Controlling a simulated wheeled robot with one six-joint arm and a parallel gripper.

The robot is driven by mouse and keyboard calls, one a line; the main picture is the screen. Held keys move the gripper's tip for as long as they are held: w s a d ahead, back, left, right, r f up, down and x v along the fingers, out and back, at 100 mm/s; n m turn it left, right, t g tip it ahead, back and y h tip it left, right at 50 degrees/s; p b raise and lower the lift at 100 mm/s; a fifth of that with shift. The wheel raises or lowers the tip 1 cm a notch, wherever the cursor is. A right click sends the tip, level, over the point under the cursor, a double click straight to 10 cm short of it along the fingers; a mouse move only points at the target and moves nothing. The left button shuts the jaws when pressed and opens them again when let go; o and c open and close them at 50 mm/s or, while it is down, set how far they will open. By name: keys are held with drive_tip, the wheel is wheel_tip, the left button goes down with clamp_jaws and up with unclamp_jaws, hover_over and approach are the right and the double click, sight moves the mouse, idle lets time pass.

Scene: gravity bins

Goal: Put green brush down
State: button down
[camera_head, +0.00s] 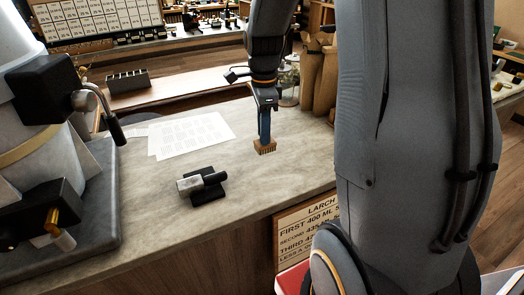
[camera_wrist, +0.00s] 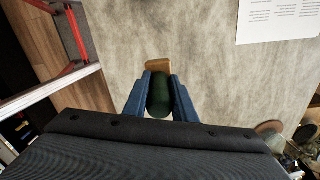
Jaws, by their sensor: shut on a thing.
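My gripper (camera_wrist: 159,100) is shut on the green brush (camera_wrist: 159,97), with one blue finger on each side of its dark green handle. The brush's tan end (camera_wrist: 158,65) shows beyond the fingertips in the wrist view. In the head view my gripper (camera_head: 264,128) points down over the grey stone counter (camera_head: 240,190), and the tan bristle end (camera_head: 265,147) hangs lowest. I cannot tell from these frames whether the bristles touch the counter. The fingers hide most of the handle in the head view.
Printed white sheets (camera_head: 190,134) lie behind on the counter. A black and silver device (camera_head: 201,185) sits near the front edge. A large white machine (camera_head: 30,110) stands at left. Brown paper bags (camera_head: 319,75) stand behind at right. The counter around the brush is clear.

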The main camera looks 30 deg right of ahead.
sight(263, 149)
drive_tip(key=shift+f+p, duration=0.85)
drive_tip(key=shift+f, duration=2.55)
drive_tip(key=shift+f, duration=0.15)
drive_tip(key=c, duration=1.5)
unclamp_jaws()
drive_tip(key=shift+o, duration=0.2)
